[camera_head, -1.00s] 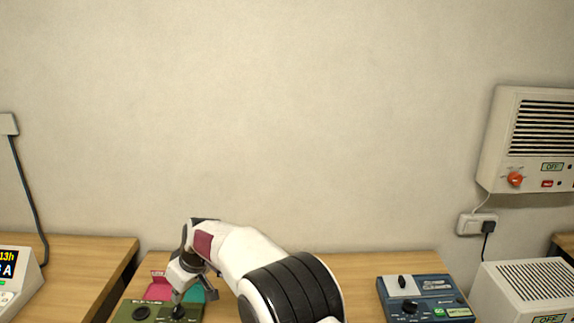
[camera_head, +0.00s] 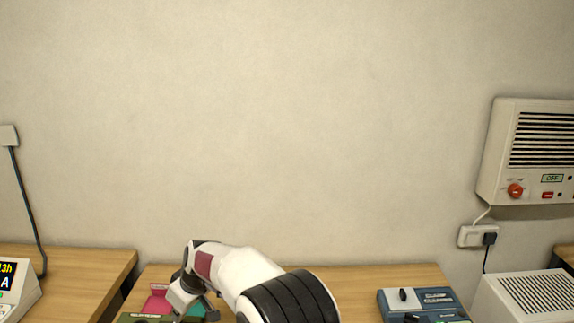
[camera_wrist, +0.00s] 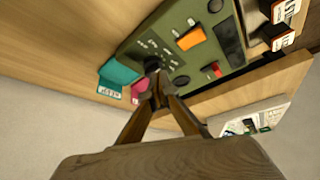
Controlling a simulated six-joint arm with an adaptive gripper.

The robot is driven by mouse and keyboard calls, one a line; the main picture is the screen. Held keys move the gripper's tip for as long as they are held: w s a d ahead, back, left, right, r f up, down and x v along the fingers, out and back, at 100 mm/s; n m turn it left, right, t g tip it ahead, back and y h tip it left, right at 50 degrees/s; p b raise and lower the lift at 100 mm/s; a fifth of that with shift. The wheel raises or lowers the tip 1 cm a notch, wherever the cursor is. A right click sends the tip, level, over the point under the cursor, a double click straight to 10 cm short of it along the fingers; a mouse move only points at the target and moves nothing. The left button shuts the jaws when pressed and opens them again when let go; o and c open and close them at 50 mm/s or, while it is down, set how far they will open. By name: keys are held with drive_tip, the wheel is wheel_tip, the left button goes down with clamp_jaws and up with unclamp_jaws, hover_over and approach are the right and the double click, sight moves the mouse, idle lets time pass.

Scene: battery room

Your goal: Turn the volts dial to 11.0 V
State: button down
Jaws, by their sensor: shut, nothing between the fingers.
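A green control panel (camera_wrist: 158,42) fills the upper middle of the wrist view; only its top edge (camera_head: 145,318) shows in the head view. A dark round knob (camera_wrist: 153,63) sits on it beside small white markings. I cannot read the markings or tell where the knob points. My gripper (camera_wrist: 158,88) is shut and empty, its fingertips close to that knob; I cannot tell whether they touch it.
The panel also has an orange switch (camera_wrist: 191,38), a red switch (camera_wrist: 216,70) and other dark knobs. Pink (camera_wrist: 139,88) and teal (camera_wrist: 119,73) pieces lie beside it. A blue device (camera_head: 428,302) stands right on the wooden table (camera_head: 355,285). Bare table lies between.

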drive_tip(key=shift+f, duration=2.4)
drive_tip(key=shift+w+a, duration=0.35)
drive_tip(key=shift+w, duration=0.15)
drive_tip(key=shift+w+d, duration=0.6)
drive_tip(key=shift+w, duration=0.1)
idle(0.3)
drive_tip(key=shift+w+d, duration=0.15)
drive_tip(key=shift+w, duration=0.1)
drive_tip(key=shift+w+f, duration=0.15)
idle(0.5)
drive_tip(key=shift+s+d, duration=0.2)
drive_tip(key=shift+s, duration=0.05)
idle(0.5)
